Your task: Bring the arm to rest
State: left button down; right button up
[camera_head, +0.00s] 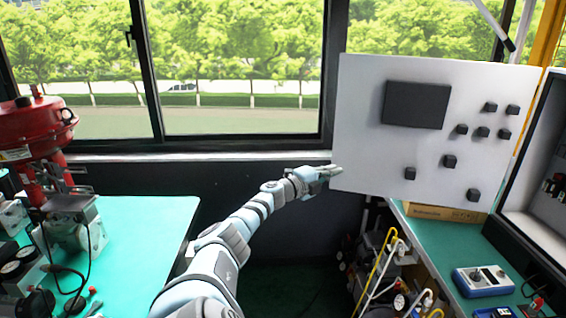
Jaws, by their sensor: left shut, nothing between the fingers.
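My left arm reaches up from the bottom of the head view, left of centre, and stretches forward and to the right. Its gripper (334,172) is shut and empty. In the picture its tip overlaps the lower left edge of a white panel (365,140); I cannot tell whether it touches. The panel carries a dark rectangular screen (416,105) and several small black knobs. My right gripper is not in view.
A green bench (150,225) on the left holds a red valve actuator (35,130). Another green bench (440,255) on the right holds a blue meter (483,280). Cables and equipment crowd below the panel. A dark wall and windows stand behind.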

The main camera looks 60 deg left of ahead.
pick_arm(q)
jog(key=s+a, duration=0.4)
jog(key=s, duration=0.5)
jog(key=shift+a+b, duration=0.2)
jog(key=shift+b, duration=0.2)
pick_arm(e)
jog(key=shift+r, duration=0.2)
